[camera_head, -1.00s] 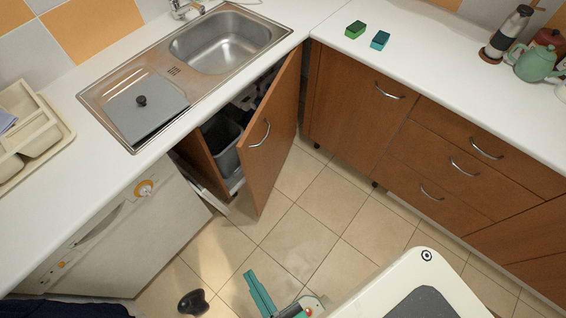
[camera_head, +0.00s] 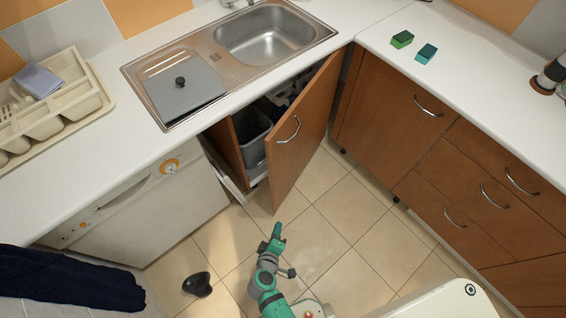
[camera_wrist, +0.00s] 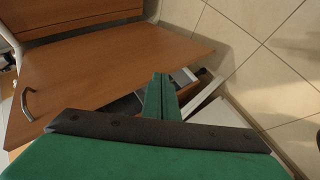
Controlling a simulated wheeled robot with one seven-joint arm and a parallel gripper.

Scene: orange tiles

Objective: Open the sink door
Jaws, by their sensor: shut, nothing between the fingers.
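The brown sink door (camera_head: 300,135) under the sink stands partly open, swung out from the cabinet, with its curved metal handle (camera_head: 289,130) on the outer face. The door also shows in the wrist view (camera_wrist: 110,65), with its handle (camera_wrist: 28,104) at the left. My green gripper (camera_head: 277,238) is shut and empty. It is below the door's lower front corner in the head view, apart from the handle. In the wrist view my closed fingers (camera_wrist: 158,97) point toward the door's edge and the cabinet opening; I cannot tell whether they touch anything.
A grey bin (camera_head: 252,135) stands inside the open cabinet. The white dishwasher (camera_head: 150,212) is left of it, and brown drawers (camera_head: 470,190) are to the right. A dark object (camera_head: 198,284) lies on the tiled floor. The floor before the door is clear.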

